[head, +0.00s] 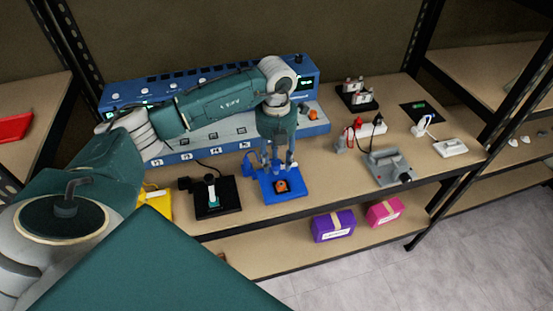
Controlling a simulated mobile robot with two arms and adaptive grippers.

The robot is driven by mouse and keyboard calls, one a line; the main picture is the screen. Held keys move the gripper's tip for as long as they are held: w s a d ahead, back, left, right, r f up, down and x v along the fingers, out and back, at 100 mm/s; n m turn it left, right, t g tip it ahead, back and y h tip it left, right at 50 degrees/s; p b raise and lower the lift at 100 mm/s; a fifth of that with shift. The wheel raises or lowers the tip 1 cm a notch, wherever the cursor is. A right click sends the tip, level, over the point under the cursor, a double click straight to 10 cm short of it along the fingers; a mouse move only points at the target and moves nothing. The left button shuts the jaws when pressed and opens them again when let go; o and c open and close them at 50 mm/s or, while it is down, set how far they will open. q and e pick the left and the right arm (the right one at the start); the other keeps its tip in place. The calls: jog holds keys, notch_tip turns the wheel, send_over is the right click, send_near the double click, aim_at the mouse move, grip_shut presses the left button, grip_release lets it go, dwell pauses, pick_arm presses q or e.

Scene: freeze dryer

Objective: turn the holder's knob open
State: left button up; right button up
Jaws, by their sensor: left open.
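A blue holder (268,195) stands near the front edge of the upper shelf. An orange and black part that looks like its knob (282,186) sits on its base. My left gripper (279,166) points down, open, just above and behind the holder. The picture is too small to tell whether the fingers touch it. The back of the holder is partly hidden by the gripper. My right gripper does not show.
A long blue and grey machine (318,127) stands behind the holder. A black device (228,196) is to its left, and a grey device (390,168) to its right. A purple box (333,226) and a pink box (384,211) are on the lower shelf.

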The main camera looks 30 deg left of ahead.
aim_at(276, 162)
pick_arm(q)
jog(key=shift+r, duration=0.1)
notch_tip(276, 162, up, 12)
dwell(0.4)
dwell(0.5)
